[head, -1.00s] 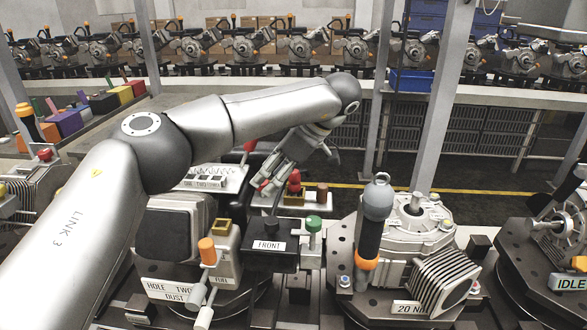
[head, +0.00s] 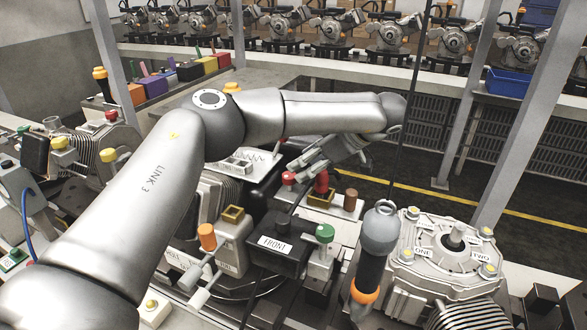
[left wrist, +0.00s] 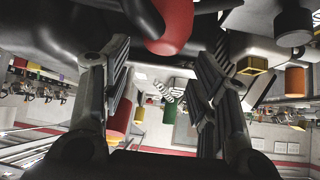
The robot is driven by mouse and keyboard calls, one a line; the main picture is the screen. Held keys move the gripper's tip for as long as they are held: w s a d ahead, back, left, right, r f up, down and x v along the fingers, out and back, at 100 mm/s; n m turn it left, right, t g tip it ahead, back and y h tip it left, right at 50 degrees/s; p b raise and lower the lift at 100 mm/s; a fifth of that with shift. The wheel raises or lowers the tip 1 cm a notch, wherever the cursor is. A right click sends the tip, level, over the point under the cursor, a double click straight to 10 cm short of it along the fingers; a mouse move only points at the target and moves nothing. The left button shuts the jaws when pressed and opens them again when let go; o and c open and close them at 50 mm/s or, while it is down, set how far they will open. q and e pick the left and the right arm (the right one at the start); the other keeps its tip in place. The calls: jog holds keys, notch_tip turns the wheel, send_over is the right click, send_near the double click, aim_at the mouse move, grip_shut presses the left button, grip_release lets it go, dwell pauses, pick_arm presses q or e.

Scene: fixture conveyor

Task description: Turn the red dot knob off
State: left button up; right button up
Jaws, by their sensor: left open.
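My left gripper (head: 304,166) reaches over the middle of the fixture with its jaws open, among small knobs. It also shows in the left wrist view (left wrist: 160,62), with nothing held between the fingers. A red knob (head: 321,182) on a gold square base stands just in front of the gripper. Another red piece (head: 288,178) is close by the fingertips; contact cannot be told. In the left wrist view a large rounded red part (left wrist: 176,28) hangs near the fingers, and a red cylinder (left wrist: 120,118) shows beyond them. I cannot make out any dot marking. My right gripper is out of view.
A black box labelled FRONT (head: 275,243), a green-topped knob (head: 324,232), a brown knob (head: 351,198) and an orange knob (head: 206,236) crowd the fixture. A hanging grey and black tool (head: 375,255) stands to the right. A grey post (head: 470,100) rises behind.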

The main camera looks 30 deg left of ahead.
aim_at(289, 175)
pick_arm(q)
jog(key=p+x, duration=0.1)
jog(key=x, duration=0.3)
jog(key=shift+w+a+f, duration=0.15)
jog(key=shift+a+f, duration=0.05)
jog(key=shift+a, duration=0.05)
jog(key=shift+p+x, duration=0.45)
jog(key=shift+x, duration=0.4)
jog(key=shift+d+f, duration=0.1)
